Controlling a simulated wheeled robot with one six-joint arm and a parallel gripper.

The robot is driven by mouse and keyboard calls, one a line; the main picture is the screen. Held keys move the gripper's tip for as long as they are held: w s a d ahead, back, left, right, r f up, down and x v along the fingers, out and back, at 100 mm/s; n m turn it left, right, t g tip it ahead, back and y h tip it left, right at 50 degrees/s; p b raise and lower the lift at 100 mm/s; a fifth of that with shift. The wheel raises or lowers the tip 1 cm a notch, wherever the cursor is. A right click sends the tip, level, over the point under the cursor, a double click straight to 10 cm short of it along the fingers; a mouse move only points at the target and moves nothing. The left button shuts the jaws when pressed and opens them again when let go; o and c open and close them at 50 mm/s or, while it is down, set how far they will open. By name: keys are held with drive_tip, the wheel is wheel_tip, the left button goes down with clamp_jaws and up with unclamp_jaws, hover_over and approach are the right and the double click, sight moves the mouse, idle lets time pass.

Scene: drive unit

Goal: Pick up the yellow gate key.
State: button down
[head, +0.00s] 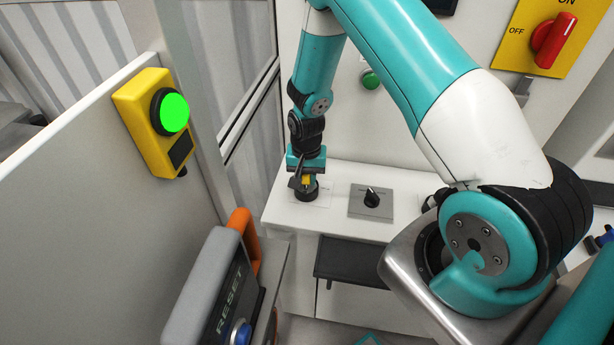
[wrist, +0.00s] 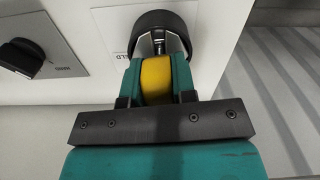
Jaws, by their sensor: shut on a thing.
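The yellow gate key (wrist: 156,80) sits between the fingers of my gripper (wrist: 154,78) in the wrist view, with both fingers closed against its sides. The key's metal shaft runs into a round black socket (wrist: 160,22) on the white shelf. In the head view, my gripper (head: 305,181) points down over the same black socket (head: 307,194), with a bit of the yellow key (head: 306,180) showing between the fingers. How deep the shaft sits in the socket cannot be seen.
A grey plate with a black rotary knob (head: 371,197) is right of the socket in the head view. A yellow box with a lit green button (head: 174,112) is at left. A grey RESET box (head: 215,295) with an orange part (head: 246,238) stands in front. A red switch (head: 552,42) is at upper right.

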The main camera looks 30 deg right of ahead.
wheel_tip(320, 180, up, 25)
drive_tip(key=b, duration=0.1)
idle(1.4)
drive_tip(key=shift+r, duration=0.1)
wheel_tip(320, 180, up, 5)
drive_tip(key=p, duration=0.4)
idle(0.4)
